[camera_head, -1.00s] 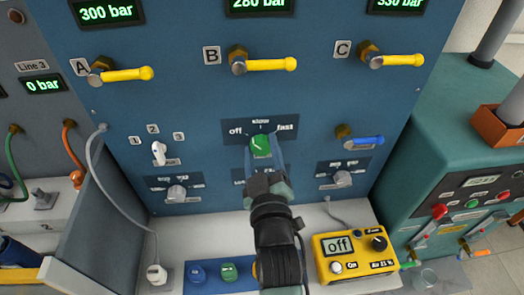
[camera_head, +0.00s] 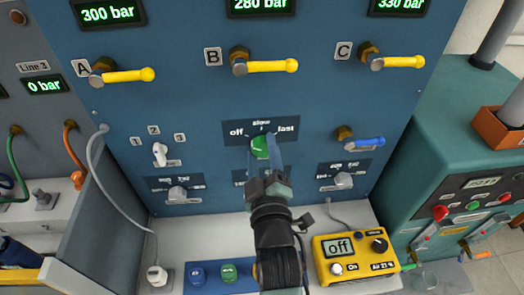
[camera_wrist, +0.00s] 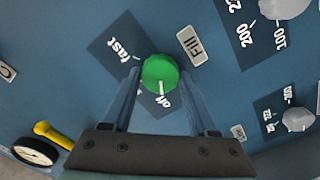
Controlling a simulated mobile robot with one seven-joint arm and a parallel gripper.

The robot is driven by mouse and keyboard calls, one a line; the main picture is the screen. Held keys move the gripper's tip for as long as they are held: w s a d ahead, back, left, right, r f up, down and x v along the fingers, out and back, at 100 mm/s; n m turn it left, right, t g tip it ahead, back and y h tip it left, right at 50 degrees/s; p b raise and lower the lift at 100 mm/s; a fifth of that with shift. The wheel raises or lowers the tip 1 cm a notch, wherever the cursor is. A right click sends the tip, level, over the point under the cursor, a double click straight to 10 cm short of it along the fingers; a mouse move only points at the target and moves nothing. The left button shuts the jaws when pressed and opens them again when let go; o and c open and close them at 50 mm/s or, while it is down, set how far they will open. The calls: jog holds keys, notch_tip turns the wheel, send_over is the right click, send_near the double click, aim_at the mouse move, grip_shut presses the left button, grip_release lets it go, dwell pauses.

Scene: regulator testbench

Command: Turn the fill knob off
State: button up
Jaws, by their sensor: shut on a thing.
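The green fill knob (camera_head: 259,147) sits on the blue panel under a dark label plate (camera_head: 286,131) reading off, slow and fast. In the wrist view, the knob (camera_wrist: 160,72) lies between my gripper's two blue-grey fingers, and its white line points toward the word "off". My gripper (camera_head: 261,150) is shut on the knob from below and in front. The fingers also show in the wrist view (camera_wrist: 158,88). The "slow" word is hidden in the wrist view.
Yellow levers A (camera_head: 128,75), B (camera_head: 270,67) and C (camera_head: 404,62) stick out above. A blue lever (camera_head: 366,142) is to the right. Grey knobs (camera_head: 178,194) (camera_head: 343,181) flank my gripper lower down. A yellow meter (camera_head: 355,257) stands on the bench.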

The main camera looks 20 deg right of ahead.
jog(key=o, duration=1.4)
jog(key=shift+b+v, duration=1.5)
jog(key=shift+v, duration=5)
jog(key=shift+r, duration=0.1)
